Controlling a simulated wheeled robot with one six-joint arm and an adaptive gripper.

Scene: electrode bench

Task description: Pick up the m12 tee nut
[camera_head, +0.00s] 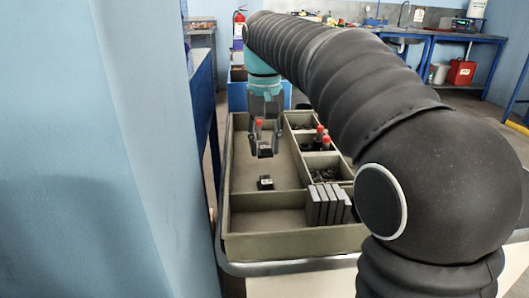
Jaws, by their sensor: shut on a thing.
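My gripper (265,148) hangs over the large left compartment of the tray, fingers pointing down. It is shut on a small dark block (265,150) with a pale spot, which I take to be the m12 tee nut. The block seems to be above the compartment floor, but its exact height is hard to tell. A similar dark block (265,183) lies on the floor nearer the front. A red-topped piece (259,124) shows between the fingers; whether it stands behind them or touches the held block is unclear.
The divided tray (296,246) has raised walls. Several grey plates (328,205) stand in its front right compartment. Red-topped pieces (320,137) and dark small parts (325,173) fill right compartments. A blue wall (130,150) rises close on the left. The large compartment's floor is mostly clear.

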